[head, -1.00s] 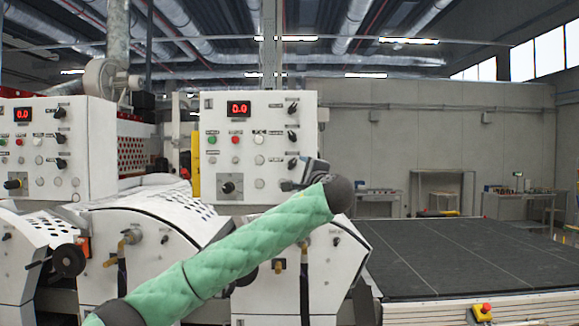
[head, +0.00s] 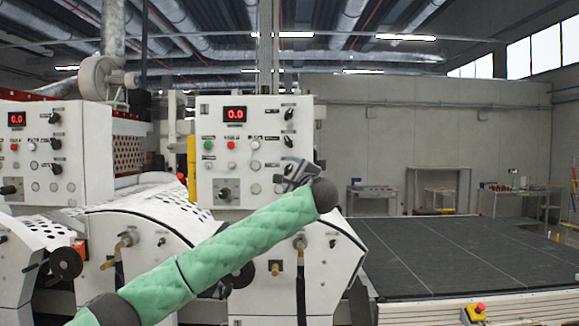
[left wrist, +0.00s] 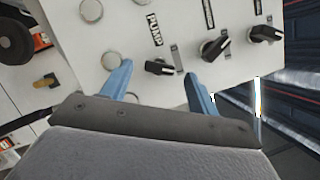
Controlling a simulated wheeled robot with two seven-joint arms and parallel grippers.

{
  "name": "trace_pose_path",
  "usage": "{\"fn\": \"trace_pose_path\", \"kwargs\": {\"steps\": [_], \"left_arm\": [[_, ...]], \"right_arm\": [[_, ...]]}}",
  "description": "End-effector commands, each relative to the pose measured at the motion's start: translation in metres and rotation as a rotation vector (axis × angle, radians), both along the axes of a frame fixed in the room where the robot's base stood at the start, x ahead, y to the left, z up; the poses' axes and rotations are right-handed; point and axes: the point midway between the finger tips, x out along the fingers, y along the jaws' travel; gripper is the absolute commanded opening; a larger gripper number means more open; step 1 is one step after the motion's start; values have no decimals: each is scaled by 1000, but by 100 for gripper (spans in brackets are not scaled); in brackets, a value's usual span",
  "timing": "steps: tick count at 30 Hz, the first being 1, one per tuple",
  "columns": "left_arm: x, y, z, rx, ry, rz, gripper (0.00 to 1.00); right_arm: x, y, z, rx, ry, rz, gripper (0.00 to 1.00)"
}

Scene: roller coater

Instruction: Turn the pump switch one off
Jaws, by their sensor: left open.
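The pump switch (left wrist: 160,67) is a small black rotary knob beside the printed word PUMP on a white control panel (left wrist: 125,30). In the left wrist view it lies between the two blue fingertips of my left gripper (left wrist: 158,71), with a gap on both sides. My left gripper is open and empty. In the head view the left gripper (head: 296,172) is at the lower right of the nearer control panel (head: 225,140) and hides part of that corner, including the pump switch. My right gripper is in neither view.
Two more black knobs (left wrist: 215,48) (left wrist: 265,33) stick out of the panel near the pump switch. Round buttons (left wrist: 91,10) sit near the fingers. A second panel (head: 60,150) stands at the left. A dark conveyor bed (head: 450,255) extends at the right.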

Motion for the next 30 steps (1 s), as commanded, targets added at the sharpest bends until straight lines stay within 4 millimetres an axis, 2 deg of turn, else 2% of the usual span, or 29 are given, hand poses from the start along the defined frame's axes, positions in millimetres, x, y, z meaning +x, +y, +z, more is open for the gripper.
{"fn": "trace_pose_path", "kwargs": {"steps": [2,7,19,26,30], "left_arm": [[8,3,6,1,2,2,60],[20,7,6,0,0,1,60],[25,9,5,0,0,0,60],[25,9,5,0,1,0,15],[25,9,4,-1,0,0,15]], "right_arm": [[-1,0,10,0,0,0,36],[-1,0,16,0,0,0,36],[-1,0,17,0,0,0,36],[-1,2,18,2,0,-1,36],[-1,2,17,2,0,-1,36]]}}
